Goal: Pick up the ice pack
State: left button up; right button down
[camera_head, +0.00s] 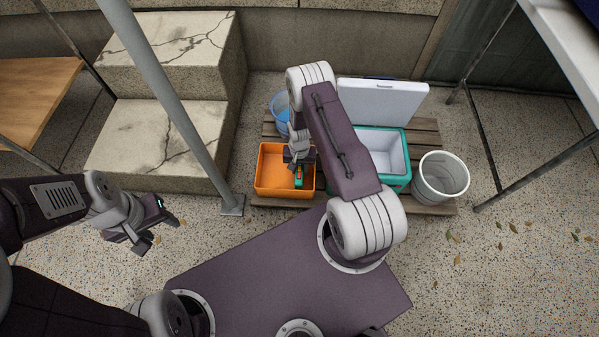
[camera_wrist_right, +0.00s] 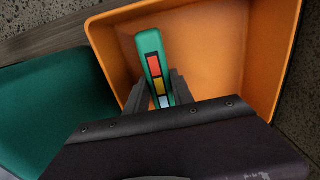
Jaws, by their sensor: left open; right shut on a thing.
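My right gripper (camera_head: 299,166) is shut on a slim green item (camera_head: 299,178) inside or just over the orange bin (camera_head: 263,176). In the right wrist view the green item (camera_wrist_right: 151,48) stands up between the fingers (camera_wrist_right: 158,92) and has red, yellow and pale squares on its face. I cannot tell whether it is the ice pack, and no other clear ice pack is in view. Its lower end is hidden by the gripper. The orange bin also shows in the right wrist view (camera_wrist_right: 225,50), its visible floor bare. My left gripper (camera_head: 159,233) is open and empty over the ground at the left.
On a wooden pallet (camera_head: 427,133) stand a teal cooler (camera_head: 398,183) with its white lid (camera_head: 383,100) open, a grey bucket (camera_head: 443,179) and a blue bucket (camera_head: 279,108). A metal pole (camera_head: 170,90) rises at left, before stone steps (camera_head: 160,135). My arm hides part of the cooler.

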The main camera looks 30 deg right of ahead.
aim_at(299, 168)
notch_tip(299, 168, up, 10)
jog(key=p, duration=0.7)
